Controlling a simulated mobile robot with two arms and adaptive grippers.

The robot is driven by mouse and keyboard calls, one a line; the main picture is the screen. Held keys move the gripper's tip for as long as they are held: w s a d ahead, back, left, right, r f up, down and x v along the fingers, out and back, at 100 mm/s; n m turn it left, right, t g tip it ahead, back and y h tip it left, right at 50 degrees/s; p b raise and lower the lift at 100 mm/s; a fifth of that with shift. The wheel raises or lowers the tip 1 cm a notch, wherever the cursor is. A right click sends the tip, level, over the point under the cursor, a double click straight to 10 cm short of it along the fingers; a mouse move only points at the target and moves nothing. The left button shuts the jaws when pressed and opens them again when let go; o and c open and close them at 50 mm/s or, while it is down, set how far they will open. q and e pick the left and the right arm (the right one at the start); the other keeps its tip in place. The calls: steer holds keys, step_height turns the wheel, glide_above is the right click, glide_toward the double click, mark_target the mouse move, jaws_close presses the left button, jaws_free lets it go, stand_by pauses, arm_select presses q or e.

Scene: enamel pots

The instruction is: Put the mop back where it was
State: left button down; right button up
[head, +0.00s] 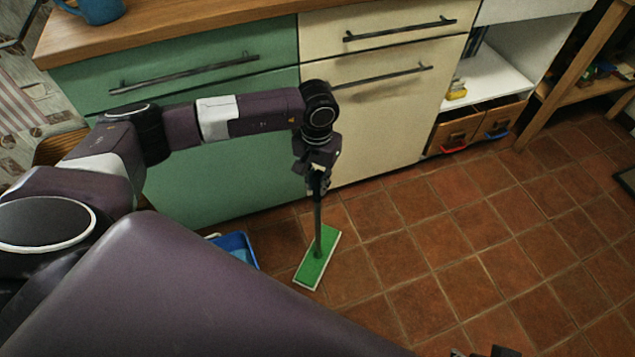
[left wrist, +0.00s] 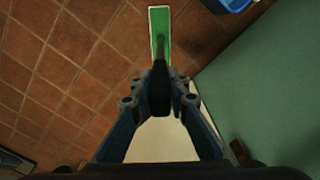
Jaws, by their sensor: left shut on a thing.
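The mop has a flat green head (head: 318,258) with a pale edge and a dark handle rising from it. In the head view it stands over the tiled floor in front of the cabinets; I cannot tell whether the head touches the floor. My left gripper (head: 318,183) is shut on the upper part of the handle. In the left wrist view the gripper (left wrist: 160,95) closes around the dark handle, with the green mop head (left wrist: 159,38) beyond. A small part of my right gripper (head: 485,352) shows at the bottom edge; its fingers cannot be made out.
A blue container (head: 237,246), partly hidden by my body, stands on the floor left of the mop. Green and cream cabinets (head: 395,120) line the back under a wooden counter (head: 150,28). A white shelf unit (head: 500,75) with wooden drawers stands right.

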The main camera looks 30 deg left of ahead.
arm_select(q)
steer(key=c, duration=1.8)
jaws_free()
steer(key=shift+c, duration=0.2)
